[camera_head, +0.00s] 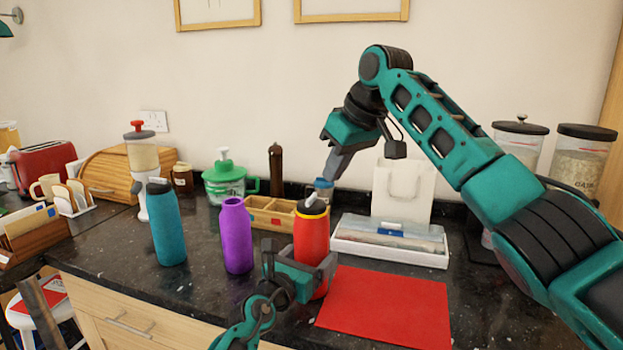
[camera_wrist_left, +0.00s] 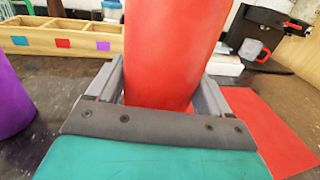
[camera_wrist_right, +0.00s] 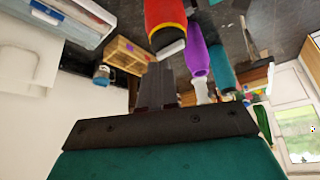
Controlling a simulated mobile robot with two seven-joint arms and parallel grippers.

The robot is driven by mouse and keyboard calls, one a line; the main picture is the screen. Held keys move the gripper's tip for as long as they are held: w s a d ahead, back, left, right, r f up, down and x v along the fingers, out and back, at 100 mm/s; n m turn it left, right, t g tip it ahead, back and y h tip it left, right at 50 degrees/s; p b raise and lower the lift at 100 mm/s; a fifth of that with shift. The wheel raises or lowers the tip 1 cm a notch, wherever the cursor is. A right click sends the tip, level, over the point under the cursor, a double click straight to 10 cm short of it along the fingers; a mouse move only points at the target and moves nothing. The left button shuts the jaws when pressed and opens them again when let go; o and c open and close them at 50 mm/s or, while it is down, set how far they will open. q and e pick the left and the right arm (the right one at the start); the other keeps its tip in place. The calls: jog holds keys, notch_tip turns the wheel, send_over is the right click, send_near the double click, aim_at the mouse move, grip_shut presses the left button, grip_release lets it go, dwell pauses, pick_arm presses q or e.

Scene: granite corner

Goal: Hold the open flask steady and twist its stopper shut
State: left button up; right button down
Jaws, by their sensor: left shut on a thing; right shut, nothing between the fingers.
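The red flask (camera_head: 312,235) stands upright on the dark counter, with an orange-yellow band near its top and a grey and black stopper (camera_head: 312,204) at its mouth. I cannot tell how tightly the stopper sits. My left gripper (camera_head: 300,262) is shut around the flask's lower body; the left wrist view shows the red body (camera_wrist_left: 172,50) between both fingers. My right gripper (camera_head: 335,172) is shut and empty, above and behind the flask, apart from the stopper. In the right wrist view, its closed fingers (camera_wrist_right: 156,88) sit below the flask's pale stopper (camera_wrist_right: 171,49).
A purple flask (camera_head: 236,236) and a teal flask (camera_head: 167,225) stand left of the red one. A red mat (camera_head: 388,308) lies to the right. Behind are a wooden divided box (camera_head: 268,214), a white tray (camera_head: 390,250) and a white bag (camera_head: 402,190).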

aim_at(322, 206)
jog(key=shift+r, duration=0.45)
jog(key=shift+s+a+f, duration=0.35)
jog(key=shift+s+f, duration=0.05)
jog(key=shift+f, duration=0.6)
jog(key=shift+s+a+f, duration=0.35)
jog(key=shift+s+f, duration=0.05)
jog(key=shift+f, duration=0.6)
jog(key=shift+s+a+f, duration=0.35)
jog(key=shift+s+f, duration=0.05)
jog(key=shift+f, duration=0.6)
jog(key=shift+w+a, duration=0.15)
jog(key=shift+w, duration=0.5)
jog(key=shift+w+d, duration=0.1)
jog(key=shift+d, duration=0.1)
jog(key=shift+w+d, duration=0.15)
jog(key=shift+d, duration=0.1)
jog(key=shift+w+d, duration=0.15)
